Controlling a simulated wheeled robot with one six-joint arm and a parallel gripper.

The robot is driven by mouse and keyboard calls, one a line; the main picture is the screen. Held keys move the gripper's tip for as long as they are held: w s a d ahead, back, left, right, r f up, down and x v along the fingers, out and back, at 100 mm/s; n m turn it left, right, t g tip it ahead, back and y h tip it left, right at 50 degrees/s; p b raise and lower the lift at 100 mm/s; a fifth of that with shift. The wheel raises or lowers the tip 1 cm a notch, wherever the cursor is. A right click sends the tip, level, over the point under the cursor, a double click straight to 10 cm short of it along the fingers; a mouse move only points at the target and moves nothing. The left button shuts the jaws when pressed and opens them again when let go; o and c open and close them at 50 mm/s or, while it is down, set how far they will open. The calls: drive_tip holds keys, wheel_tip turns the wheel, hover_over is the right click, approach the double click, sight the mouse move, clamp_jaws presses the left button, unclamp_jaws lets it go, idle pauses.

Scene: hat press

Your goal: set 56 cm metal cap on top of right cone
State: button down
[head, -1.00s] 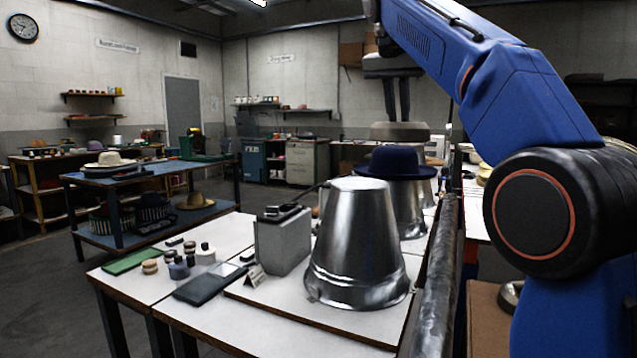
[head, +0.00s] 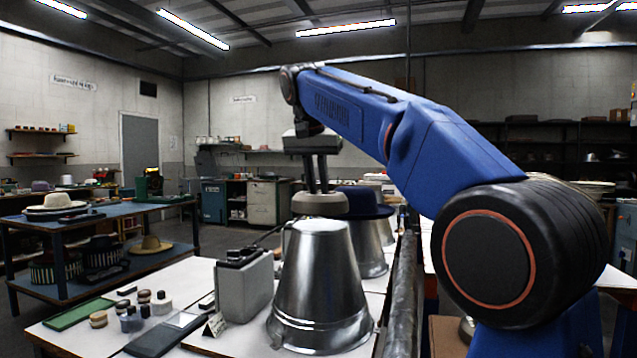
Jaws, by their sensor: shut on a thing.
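My gripper (head: 318,188) points down with its fingers shut on a round grey cap (head: 319,205). In the picture the cap shows just above the near metal cone (head: 322,285), level and left of the blue hat. I cannot tell whether the cap is over this cone or behind it, or whether they touch. The near cone stands upright, wide end down, with a bare top. A second metal cone (head: 370,247) stands behind it to the right and carries a dark blue hat (head: 365,203).
A grey box (head: 243,290) with a dark device on top stands left of the near cone. Small bottles (head: 132,319), a dark tray and a green mat (head: 80,314) lie further left. A thick metal rail (head: 402,290) runs along the table's right side.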

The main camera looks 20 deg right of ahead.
sight(319, 202)
drive_tip(key=shift+f, duration=1.55)
drive_tip(key=shift+f, duration=0.1)
drive_tip(key=c, duration=1.7)
unclamp_jaws()
drive_tip(key=v, duration=1.2)
drive_tip(key=shift+s, duration=0.1)
